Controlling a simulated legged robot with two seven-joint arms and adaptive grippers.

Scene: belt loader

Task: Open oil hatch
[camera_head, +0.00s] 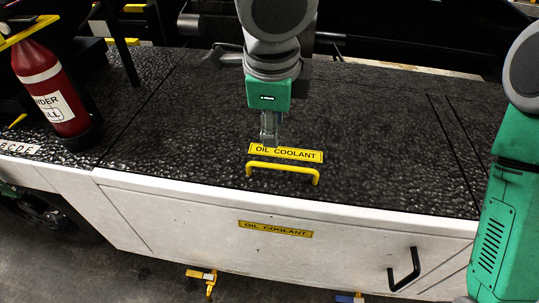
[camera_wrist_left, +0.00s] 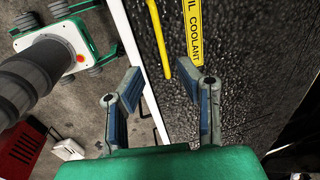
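The oil hatch is a dark textured panel (camera_head: 370,130) on top of the white-sided loader. It carries a yellow bar handle (camera_head: 283,168) near its front edge, with a yellow "OIL COOLANT" label (camera_head: 286,153) just behind it. My left gripper (camera_head: 269,132) points down over the panel, just behind the label and handle. In the left wrist view its two fingers (camera_wrist_left: 163,66) are spread apart with nothing between them. The yellow handle (camera_wrist_left: 159,40) shows ahead of the fingers, nearer the right one, and appears apart from them. My right gripper is out of view.
A red extinguisher (camera_head: 52,88) stands at the left on the loader. The white front panel (camera_head: 190,213) has a second label (camera_head: 275,229) and a black handle (camera_head: 403,270). My right arm's green link fills the right edge. The panel top right of the handle is clear.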

